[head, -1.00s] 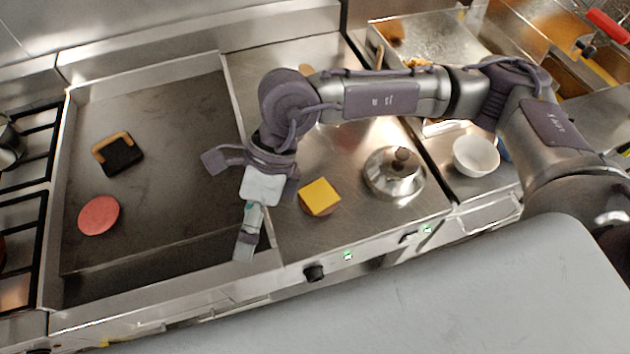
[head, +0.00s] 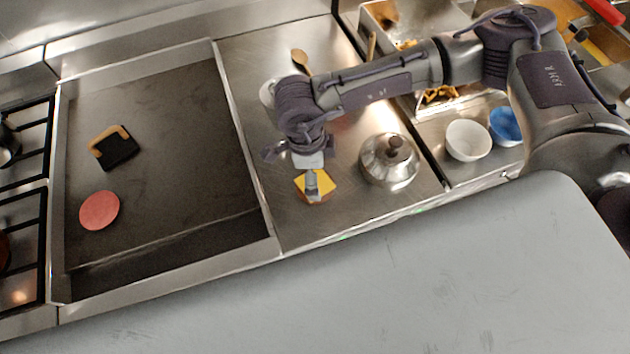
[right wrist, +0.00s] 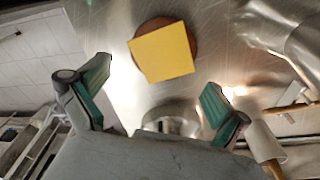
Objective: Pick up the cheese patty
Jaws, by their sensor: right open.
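The cheese patty, a yellow square slice on a round brown patty, lies on the steel counter. In the head view the cheese patty (head: 326,183) is partly hidden by my right gripper (head: 312,190), which hangs over it. In the right wrist view the cheese patty (right wrist: 163,52) lies flat, with the brown rim showing around the slice. My right gripper (right wrist: 150,100) is open and empty there, its green-padded fingers spread apart and the patty beyond them. My left gripper is not in view.
A steel dome lid (head: 388,160) stands close to the right of the patty. A pink raw patty (head: 99,210) and a black scraper-like tool (head: 115,148) lie on the griddle (head: 180,130). White (head: 467,140) and blue (head: 505,126) bowls stand farther right.

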